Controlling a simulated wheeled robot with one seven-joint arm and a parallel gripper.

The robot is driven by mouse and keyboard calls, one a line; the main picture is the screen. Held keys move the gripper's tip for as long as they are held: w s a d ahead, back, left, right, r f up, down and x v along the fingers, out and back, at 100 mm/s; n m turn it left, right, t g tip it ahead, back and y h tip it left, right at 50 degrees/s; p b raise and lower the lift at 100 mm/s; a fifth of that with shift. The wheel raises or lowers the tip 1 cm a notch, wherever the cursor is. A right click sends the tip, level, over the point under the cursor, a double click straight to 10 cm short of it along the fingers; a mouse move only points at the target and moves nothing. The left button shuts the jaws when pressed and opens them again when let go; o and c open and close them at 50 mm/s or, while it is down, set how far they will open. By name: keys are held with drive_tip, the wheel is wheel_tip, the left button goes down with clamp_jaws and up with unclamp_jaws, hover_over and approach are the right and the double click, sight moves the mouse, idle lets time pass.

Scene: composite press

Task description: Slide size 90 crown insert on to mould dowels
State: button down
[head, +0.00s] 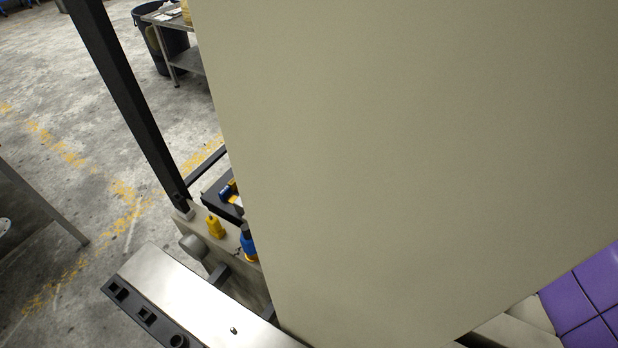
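I cannot make out the size 90 crown insert or the mould dowels in the head view. My gripper does not show. A large plain beige panel (400,150) fills the middle and right of the picture and hides whatever is behind it.
A metal bar with black fittings (185,295) runs along the lower left. Small yellow (215,226) and blue (247,243) parts sit beside the panel. A black post (130,100) rises at upper left. Purple blocks (590,290) show at lower right. A dark bin (165,45) stands near a metal table (187,58). Concrete floor is open at left.

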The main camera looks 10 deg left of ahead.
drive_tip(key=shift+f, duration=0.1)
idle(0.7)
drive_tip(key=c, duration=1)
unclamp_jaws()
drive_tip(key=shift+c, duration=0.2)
